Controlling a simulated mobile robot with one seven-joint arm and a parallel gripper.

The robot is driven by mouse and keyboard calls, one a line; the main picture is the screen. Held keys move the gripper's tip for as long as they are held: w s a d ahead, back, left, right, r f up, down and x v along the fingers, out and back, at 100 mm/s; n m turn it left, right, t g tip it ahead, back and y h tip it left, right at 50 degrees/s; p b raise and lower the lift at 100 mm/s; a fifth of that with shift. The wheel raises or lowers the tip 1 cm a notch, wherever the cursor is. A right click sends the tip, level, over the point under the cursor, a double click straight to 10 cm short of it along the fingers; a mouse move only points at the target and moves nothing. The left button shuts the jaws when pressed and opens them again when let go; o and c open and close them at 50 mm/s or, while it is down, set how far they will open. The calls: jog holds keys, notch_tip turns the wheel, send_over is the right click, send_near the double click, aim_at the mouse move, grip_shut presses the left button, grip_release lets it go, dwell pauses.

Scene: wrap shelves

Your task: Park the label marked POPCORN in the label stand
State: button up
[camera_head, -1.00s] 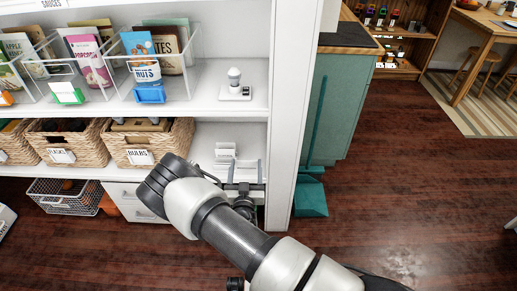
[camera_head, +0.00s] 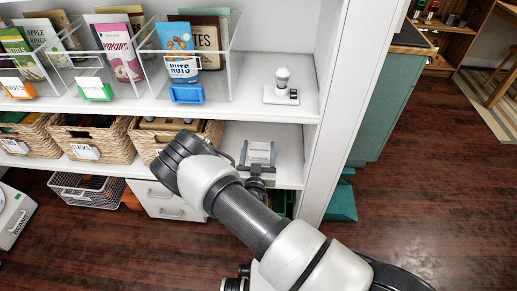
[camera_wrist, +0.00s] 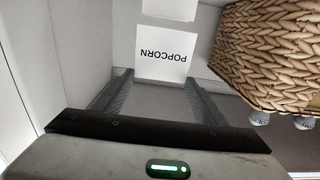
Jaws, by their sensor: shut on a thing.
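The white POPCORN label (camera_wrist: 165,55) sits between my fingertips in the wrist view, its print upside down there. My gripper (camera_wrist: 161,78) is shut on it, one finger at each side edge. In the head view my gripper (camera_head: 258,170) is at the lower shelf, right of the baskets, with the pale label (camera_head: 259,151) at its tips. A second white piece (camera_wrist: 168,9) shows just beyond the label in the wrist view. I cannot tell whether it is the label stand. Whether the label touches a stand or the shelf is unclear.
A wicker basket (camera_wrist: 270,55) is close on the right in the wrist view. The shelf's side panel (camera_head: 343,110) stands right of my gripper. The upper shelf (camera_head: 250,112), with clear bins and a small white device (camera_head: 282,88), is above.

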aim_at(259, 153)
jog(key=shift+s, duration=0.1)
dwell(0.3)
jog(key=shift+f+b, duration=0.2)
jog(key=shift+b, duration=0.1)
notch_tip(259, 153, down, 3)
jog(key=b, duration=0.2)
jog(key=shift+b, duration=0.3)
jog(key=shift+f+b, duration=0.35)
jog(key=shift+f, duration=0.85)
jog(key=shift+f, duration=1.75)
jog(key=o, duration=1.1)
jog(key=shift+c, duration=0.2)
jog(key=s+p, duration=0.2)
jog(key=s, duration=1)
jog(key=shift+a+p, duration=0.2)
jog(key=shift+p, duration=0.2)
